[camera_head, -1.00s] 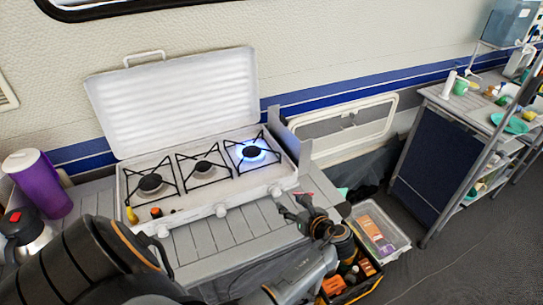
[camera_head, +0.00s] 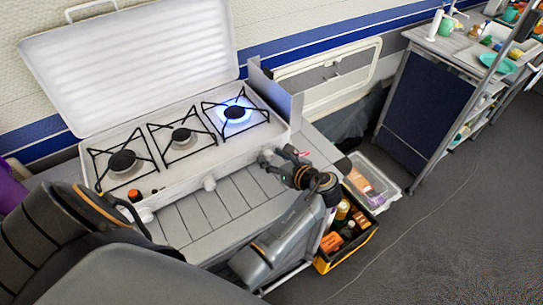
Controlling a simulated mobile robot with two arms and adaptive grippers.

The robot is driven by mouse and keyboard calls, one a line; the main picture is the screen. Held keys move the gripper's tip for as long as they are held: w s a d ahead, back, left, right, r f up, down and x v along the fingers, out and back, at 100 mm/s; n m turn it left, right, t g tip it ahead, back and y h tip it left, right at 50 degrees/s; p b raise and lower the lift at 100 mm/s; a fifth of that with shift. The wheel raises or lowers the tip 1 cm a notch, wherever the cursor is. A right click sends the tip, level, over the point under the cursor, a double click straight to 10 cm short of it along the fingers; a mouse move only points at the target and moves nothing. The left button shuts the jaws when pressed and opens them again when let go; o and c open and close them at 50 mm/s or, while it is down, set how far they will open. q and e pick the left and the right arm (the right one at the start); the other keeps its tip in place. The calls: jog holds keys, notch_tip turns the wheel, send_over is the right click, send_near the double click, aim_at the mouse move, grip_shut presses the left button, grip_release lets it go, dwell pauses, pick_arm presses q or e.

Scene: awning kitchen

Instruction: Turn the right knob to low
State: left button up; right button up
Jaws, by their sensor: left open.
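The white camping stove (camera_head: 190,158) stands with its lid up. The right burner (camera_head: 236,113) is lit with a blue flame. The middle burner (camera_head: 181,136) and left burner (camera_head: 122,162) show no flame. The middle knob (camera_head: 209,183) is on the stove's front edge, and the left knob (camera_head: 145,215) is partly visible. My left gripper (camera_head: 268,159) is open at the right end of the front edge. It covers the place of the right knob, so its setting is hidden and I cannot tell whether the fingers touch it. My right gripper is not in view.
A grey slatted counter (camera_head: 215,210) lies in front of the stove. An upright grey panel (camera_head: 277,97) stands at its right. A clear bin (camera_head: 372,182) and a black-yellow crate (camera_head: 362,243) of goods stand on the floor. A dark-sided shelf table (camera_head: 425,103) is further right.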

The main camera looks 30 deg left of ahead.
pick_arm(q)
grip_shut()
